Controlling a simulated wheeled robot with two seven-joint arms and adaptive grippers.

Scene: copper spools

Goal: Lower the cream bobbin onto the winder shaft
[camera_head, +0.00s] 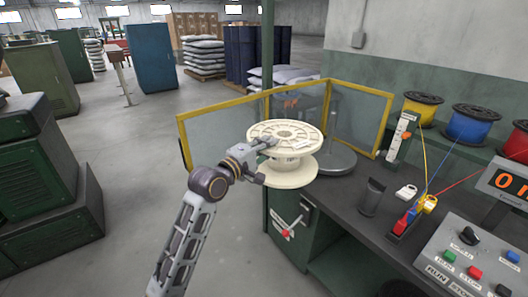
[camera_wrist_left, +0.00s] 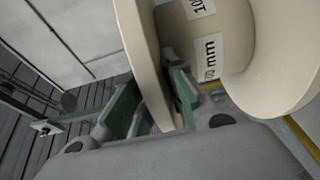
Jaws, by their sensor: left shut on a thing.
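The cream bobbin (camera_head: 291,172) is held upright, in front of the yellow-framed guard, with its two wide flanges one above the other. My left gripper (camera_head: 262,148) is shut on the left edge of its upper flange. In the left wrist view, the fingers (camera_wrist_left: 158,108) close on the flange of the bobbin (camera_wrist_left: 208,45), whose hub carries white labels. A grey round plate (camera_head: 338,163) on the bench shows behind and to the right of the bobbin. I cannot make out the winder shaft. My right gripper is not in view.
The yellow-framed guard (camera_head: 222,106) stands behind the bobbin. Open floor lies left of the bench.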

